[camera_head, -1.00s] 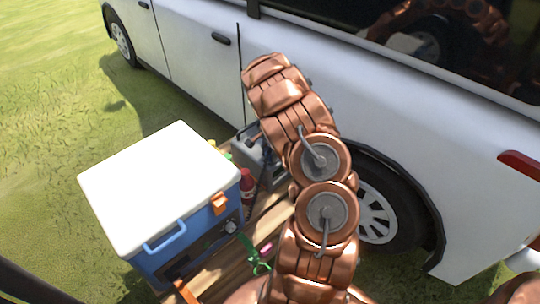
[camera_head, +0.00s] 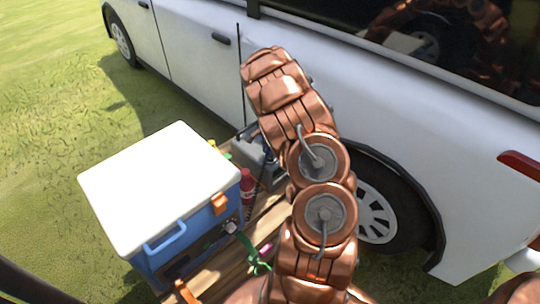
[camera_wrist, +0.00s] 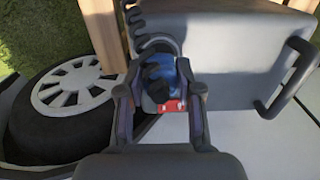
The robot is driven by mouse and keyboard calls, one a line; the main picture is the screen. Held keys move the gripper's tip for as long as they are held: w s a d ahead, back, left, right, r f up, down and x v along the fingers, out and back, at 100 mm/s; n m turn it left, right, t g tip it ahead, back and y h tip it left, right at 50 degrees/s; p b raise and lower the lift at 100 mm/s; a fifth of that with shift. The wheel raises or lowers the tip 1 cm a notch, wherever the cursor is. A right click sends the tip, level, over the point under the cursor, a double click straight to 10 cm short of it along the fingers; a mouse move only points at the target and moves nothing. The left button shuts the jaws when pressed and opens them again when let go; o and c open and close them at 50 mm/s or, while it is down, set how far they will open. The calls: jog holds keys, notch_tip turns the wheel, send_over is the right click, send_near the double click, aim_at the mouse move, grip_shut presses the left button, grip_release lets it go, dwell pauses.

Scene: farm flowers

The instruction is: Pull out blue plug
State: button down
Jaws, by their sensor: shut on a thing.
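The blue plug (camera_wrist: 158,75) sits between the two fingers of my gripper (camera_wrist: 161,100) in the wrist view, with a dark coiled cable at its top. My gripper is shut on the plug. A red part (camera_wrist: 172,106) shows just below the plug, between the fingers. The plug is right beside the grey box (camera_wrist: 225,65); I cannot tell whether it is still seated. In the head view the grey box (camera_head: 253,157) is partly hidden behind my arm, and the plug cannot be made out.
A blue cooler with a white lid (camera_head: 160,185) stands left of my arm on a wooden surface (camera_head: 215,282). A red bottle (camera_head: 247,186) stands between them. The white car (camera_head: 390,95) is close behind and right. The grey box has a dark handle (camera_wrist: 290,80).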

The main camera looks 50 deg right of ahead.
jog(key=shift+r, duration=1.9)
jog(key=shift+p, duration=0.3)
